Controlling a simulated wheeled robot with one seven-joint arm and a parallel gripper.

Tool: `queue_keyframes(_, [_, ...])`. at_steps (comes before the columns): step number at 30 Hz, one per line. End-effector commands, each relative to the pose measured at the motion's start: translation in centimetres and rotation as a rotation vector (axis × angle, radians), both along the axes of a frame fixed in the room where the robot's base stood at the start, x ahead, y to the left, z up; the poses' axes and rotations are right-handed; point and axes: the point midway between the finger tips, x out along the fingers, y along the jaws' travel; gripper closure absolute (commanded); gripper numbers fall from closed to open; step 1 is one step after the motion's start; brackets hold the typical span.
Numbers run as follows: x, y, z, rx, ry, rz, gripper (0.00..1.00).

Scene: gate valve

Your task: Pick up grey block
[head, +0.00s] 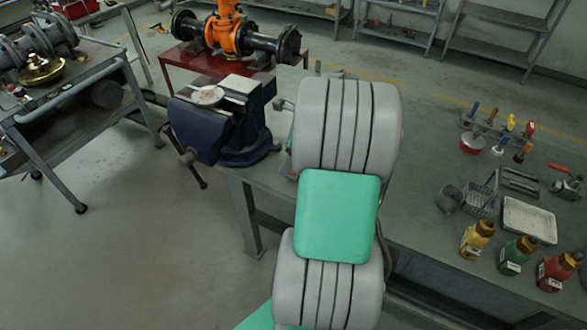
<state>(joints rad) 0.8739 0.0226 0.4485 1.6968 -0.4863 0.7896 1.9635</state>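I cannot clearly pick out a loose grey block in the head view. A light grey blocky piece (243,85) shows on top of the blue vise (228,125), but I cannot tell whether it is a separate block or part of the jaws. A round pale disc (206,96) lies beside it on the vise. My arm, with grey and green links, rises across the middle of the view and hides part of the bench (425,170). My gripper is not visible.
On the bench's right are bottles, yellow (476,240), green (516,257) and red (555,271), a white tray (530,219), a wire basket (480,201) and screwdrivers. An orange valve (225,32) stands on a red table behind. A grey cart (85,95) is left; floor between is clear.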

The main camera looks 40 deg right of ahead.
Motion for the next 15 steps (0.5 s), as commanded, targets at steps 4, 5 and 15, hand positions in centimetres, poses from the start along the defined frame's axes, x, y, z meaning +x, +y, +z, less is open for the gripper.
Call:
queue_keyframes(4, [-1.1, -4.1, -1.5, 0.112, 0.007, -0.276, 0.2])
queue_keyframes(5, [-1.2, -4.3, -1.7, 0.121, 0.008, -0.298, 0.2])
queue_keyframes(15, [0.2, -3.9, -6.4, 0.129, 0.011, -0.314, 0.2])
